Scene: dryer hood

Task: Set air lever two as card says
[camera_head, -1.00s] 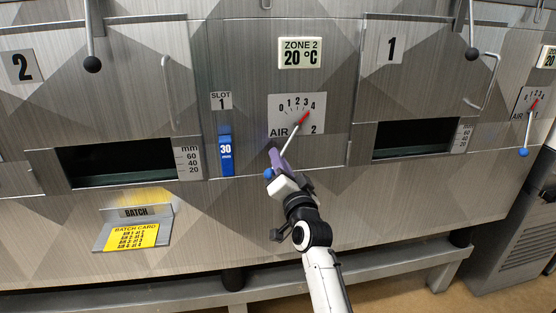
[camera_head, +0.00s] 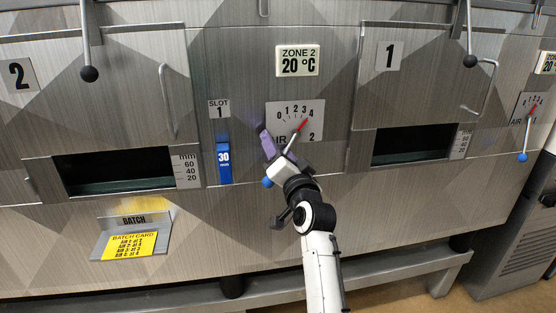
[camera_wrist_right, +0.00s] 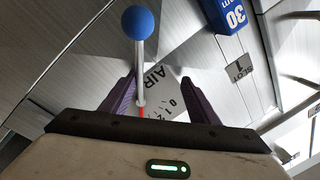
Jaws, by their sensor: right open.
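The air 2 dial plate (camera_head: 318,108), marked 0 to 4, is on the panel below the zone 2 display. The red pointer (camera_head: 303,124) of its lever points close to 4. The lever's blue knob (camera_head: 267,182) hangs at the lower left; it also shows in the right wrist view (camera_wrist_right: 138,22). My right gripper (camera_head: 278,148) is open at the lever. In the right wrist view the lever rod (camera_wrist_right: 140,75) lies between its purple fingers, with visible gaps. The yellow batch card (camera_head: 131,245) is at lower left, its lines too small to read surely. My left gripper is out of view.
A blue slot 1 gauge (camera_head: 224,160) marked 30 is just left of the dial. Openings with mm scales (camera_head: 187,170) lie on both sides. Another air lever with a blue knob (camera_head: 522,157) is at far right. Black-knobbed levers (camera_head: 89,74) hang above.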

